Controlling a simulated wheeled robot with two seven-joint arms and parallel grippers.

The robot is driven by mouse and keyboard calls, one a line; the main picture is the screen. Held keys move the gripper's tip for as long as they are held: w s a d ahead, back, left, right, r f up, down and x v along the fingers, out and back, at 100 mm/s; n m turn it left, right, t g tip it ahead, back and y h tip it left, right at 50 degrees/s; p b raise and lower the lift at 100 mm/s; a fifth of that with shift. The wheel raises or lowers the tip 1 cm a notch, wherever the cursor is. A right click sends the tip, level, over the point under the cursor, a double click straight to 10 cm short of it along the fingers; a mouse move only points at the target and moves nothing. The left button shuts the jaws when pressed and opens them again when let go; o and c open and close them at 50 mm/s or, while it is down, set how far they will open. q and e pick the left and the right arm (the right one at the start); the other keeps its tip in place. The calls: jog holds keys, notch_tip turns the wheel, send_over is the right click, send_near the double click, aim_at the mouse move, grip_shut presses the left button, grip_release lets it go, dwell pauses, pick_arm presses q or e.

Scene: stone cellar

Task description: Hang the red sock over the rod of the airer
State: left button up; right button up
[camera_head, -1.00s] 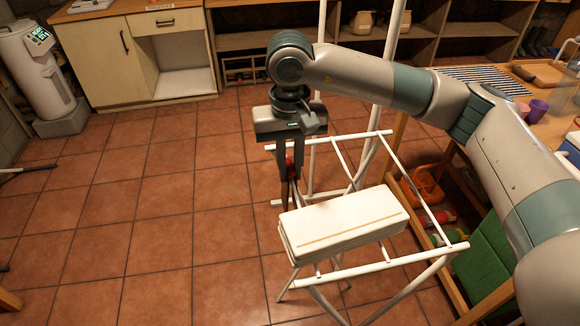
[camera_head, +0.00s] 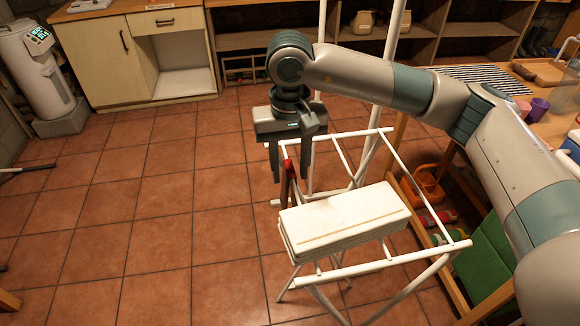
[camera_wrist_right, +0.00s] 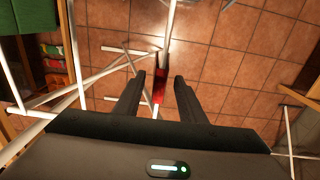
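The red sock (camera_head: 286,182) hangs on the left side of the white airer (camera_head: 405,258), with its lower part dropping down beside the folded white cloth. In the right wrist view the sock (camera_wrist_right: 160,88) lies in line with a white rod (camera_wrist_right: 168,35) and appears draped over it. My right gripper (camera_head: 292,178) points down over the sock. Its two fingers stand apart on either side of the sock, with gaps visible in the right wrist view (camera_wrist_right: 157,84). The sock's far side is hidden. My left gripper is not in view.
A folded white cloth stack (camera_head: 343,222) lies on the airer close to the sock. A wooden table (camera_head: 556,118) and an orange basket (camera_head: 428,184) are at the right. A cabinet (camera_head: 130,55) stands at the back left. The tiled floor (camera_head: 160,230) at left is mostly clear.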

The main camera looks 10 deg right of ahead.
jog(key=shift+r, duration=0.5)
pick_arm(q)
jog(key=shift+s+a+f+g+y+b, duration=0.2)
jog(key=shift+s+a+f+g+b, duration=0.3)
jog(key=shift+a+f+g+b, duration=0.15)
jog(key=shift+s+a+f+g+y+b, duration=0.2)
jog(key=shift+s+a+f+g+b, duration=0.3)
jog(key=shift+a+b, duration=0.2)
pick_arm(e)
notch_tip(320, 180, up, 16)
jog(key=shift+r, duration=0.2)
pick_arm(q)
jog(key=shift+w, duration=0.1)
